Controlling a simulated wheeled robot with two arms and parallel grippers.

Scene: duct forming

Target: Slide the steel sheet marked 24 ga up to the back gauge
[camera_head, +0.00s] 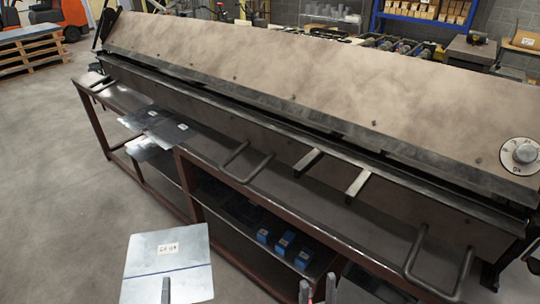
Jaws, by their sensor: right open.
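A steel sheet (150,247) with a small white label and a dark line across it is held out at the bottom left, in front of the bending machine. The label seems to read 24 ga, but it is small. One finger of my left gripper (166,291) lies over the sheet's near part; the other finger is hidden beneath it. My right gripper (318,291) is open and empty at the bottom edge, right of the sheet. Two short flat bars (308,162) (357,182) stick out from the machine's slot; I cannot tell whether they belong to the back gauge.
The long bending machine (300,75) crosses the view, with U-shaped handles (247,168) (438,268) along its front. Other labelled sheets (145,118) lie on the left part of its front ledge. Blue boxes (284,242) sit on the lower shelf. The floor at left is clear.

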